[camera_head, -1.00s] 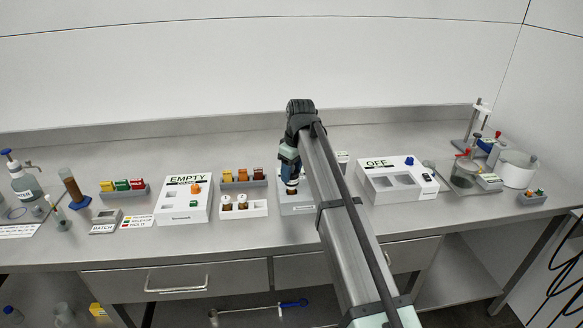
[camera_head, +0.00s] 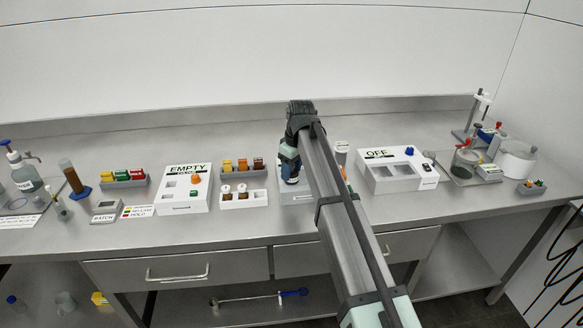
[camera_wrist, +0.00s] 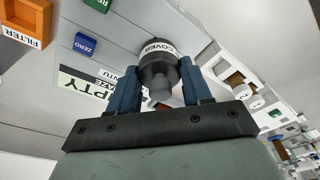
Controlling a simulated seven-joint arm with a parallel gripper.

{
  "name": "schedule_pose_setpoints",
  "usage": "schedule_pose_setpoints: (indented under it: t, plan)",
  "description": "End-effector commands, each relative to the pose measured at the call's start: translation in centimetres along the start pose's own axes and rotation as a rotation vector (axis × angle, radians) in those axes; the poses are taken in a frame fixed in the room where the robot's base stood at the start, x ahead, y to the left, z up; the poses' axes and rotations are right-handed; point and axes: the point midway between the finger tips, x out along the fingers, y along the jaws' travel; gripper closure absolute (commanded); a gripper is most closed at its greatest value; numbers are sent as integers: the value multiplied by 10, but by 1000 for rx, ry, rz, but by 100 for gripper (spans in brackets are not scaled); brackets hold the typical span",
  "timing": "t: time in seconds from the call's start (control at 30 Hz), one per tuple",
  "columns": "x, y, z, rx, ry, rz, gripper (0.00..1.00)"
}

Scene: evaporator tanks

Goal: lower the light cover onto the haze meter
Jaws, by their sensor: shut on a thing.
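My gripper (camera_head: 290,178) is over the middle of the bench, pointing down. In the wrist view my gripper (camera_wrist: 156,75) has its two blue fingers shut on the sides of the dark round light cover (camera_wrist: 158,72), which has a white COVER band.
A white device reading OFF (camera_head: 395,182) stands to the right, beyond my arm.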

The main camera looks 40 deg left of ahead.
Motion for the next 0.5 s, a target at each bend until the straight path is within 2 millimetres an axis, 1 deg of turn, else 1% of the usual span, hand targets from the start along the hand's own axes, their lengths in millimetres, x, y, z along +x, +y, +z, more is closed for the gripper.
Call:
schedule_pose_setpoints:
  t: [0.2, 0.23, 0.5]
  plan:
    - [0, 0, 0, 0, 0, 0, 81]
    - [0, 0, 0, 0, 0, 0, 48]
    - [0, 0, 0, 0, 0, 0, 23]
